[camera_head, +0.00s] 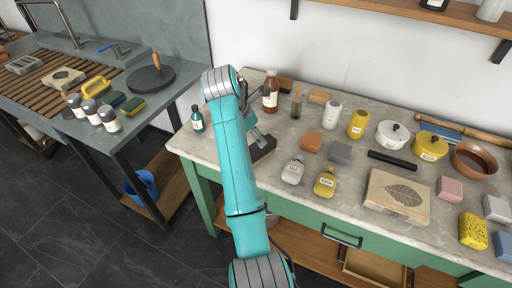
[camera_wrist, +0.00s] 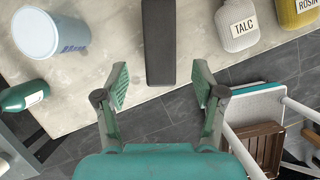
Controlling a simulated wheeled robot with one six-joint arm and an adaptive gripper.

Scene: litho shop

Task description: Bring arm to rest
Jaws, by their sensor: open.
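My gripper (camera_wrist: 160,86) is open and empty in the wrist view, its two fingers spread wide near the counter's front edge. A dark block (camera_wrist: 160,35) lies on the counter beyond and between the fingertips, apart from them. In the head view my teal arm reaches up from the bottom, and my gripper (camera_head: 257,134) is partly hidden behind it, low over the left part of the counter (camera_head: 347,125). The dark block (camera_head: 262,151) shows only partly there.
In the wrist view a pale cup (camera_wrist: 50,32) and a green bottle (camera_wrist: 24,96) stand left, a talc bottle (camera_wrist: 237,24) and rosin bottle (camera_wrist: 298,12) right. A wooden crate (camera_wrist: 258,148) is below. A sink bench (camera_head: 150,105) stands left, with dark floor (camera_head: 95,230) before it.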

